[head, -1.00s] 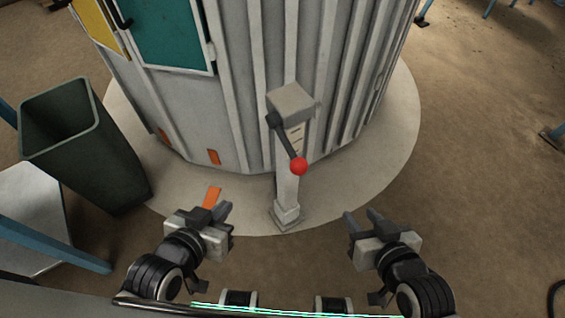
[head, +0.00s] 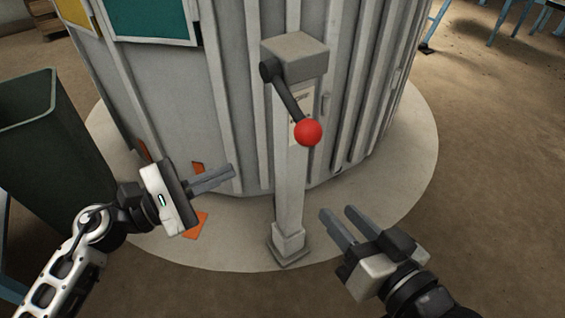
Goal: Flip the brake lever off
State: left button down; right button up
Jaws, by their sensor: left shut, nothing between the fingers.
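The brake lever (head: 287,100) is a black arm with a red ball knob (head: 308,132). It is hinged on the left side of a grey box (head: 294,56) on top of a pale post (head: 290,190), and it slants down to the right. My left gripper (head: 233,172) is shut and empty, left of the post and lower in the picture than the knob, apart from the lever. My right gripper (head: 335,210) is open and empty, right of the post's lower part, apart from post and lever. Nothing hides the lever.
A large ribbed grey round structure (head: 235,110) stands behind the post, on a pale round floor pad (head: 400,205). A dark green bin (head: 45,150) stands at the left, near my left arm. The brown floor at the right is clear.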

aim_at(290, 102)
pick_arm(q)
jog(key=shift+r, duration=0.1)
pick_arm(e)
jog(key=shift+r, duration=0.1)
pick_arm(q)
jog(key=shift+d, duration=0.1)
jog(key=w+d+r+p, duration=0.1)
jog(key=w+d+r, duration=0.1)
jog(key=d, duration=0.3)
jog(key=w+d+r+p, duration=0.1)
jog(key=w+d, duration=0.1)
jog(key=d, duration=0.3)
jog(key=shift+r, duration=0.35)
pick_arm(e)
jog(key=shift+s+d+f+n+g+h, duration=0.1)
jog(key=shift+d+f+n+g+h, duration=0.25)
jog(key=shift+f+n+g+h, duration=0.05)
pick_arm(q)
jog(key=shift+d+r+p, duration=0.1)
jog(key=shift+p, duration=0.3)
pick_arm(e)
jog(key=shift+r, duration=0.15)
